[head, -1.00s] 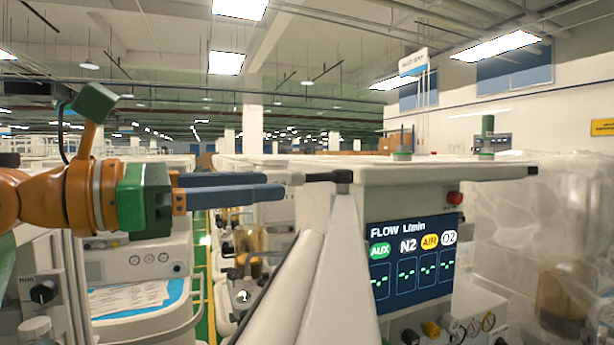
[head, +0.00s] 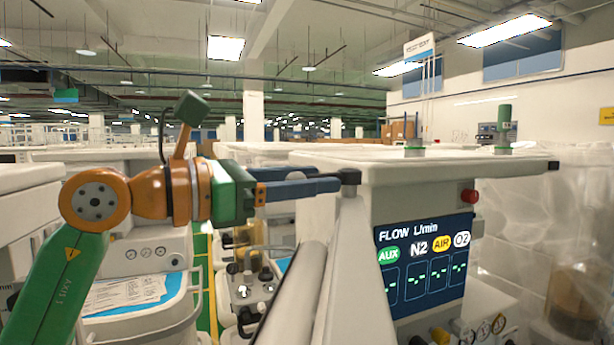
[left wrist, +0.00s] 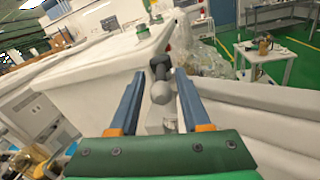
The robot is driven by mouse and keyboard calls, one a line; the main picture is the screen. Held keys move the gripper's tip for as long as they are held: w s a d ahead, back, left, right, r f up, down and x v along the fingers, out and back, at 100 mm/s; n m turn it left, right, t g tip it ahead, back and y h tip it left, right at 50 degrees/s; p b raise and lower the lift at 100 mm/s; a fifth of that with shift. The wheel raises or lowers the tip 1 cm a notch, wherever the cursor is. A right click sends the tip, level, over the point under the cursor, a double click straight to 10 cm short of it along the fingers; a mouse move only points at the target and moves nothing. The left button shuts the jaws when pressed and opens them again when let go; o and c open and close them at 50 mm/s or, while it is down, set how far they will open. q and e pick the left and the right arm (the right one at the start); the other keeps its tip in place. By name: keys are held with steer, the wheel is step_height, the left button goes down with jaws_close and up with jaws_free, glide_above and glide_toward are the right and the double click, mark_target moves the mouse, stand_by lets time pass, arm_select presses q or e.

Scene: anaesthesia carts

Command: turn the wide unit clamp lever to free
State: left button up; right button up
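My right gripper is in neither view.
Below the unit's top is a flow screen (head: 428,258), with a red knob (head: 469,196) beside it. A pale slanted column (head: 350,270) stands under the lever. Another cart with a paper-covered tray (head: 140,300) stands at lower left. Clear plastic sheeting (head: 570,230) hangs at right.

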arm_select(q)
steer(key=shift+s, duration=0.1)
jaws_close()
steer(key=shift+r, duration=0.1)
stand_by(1.1)
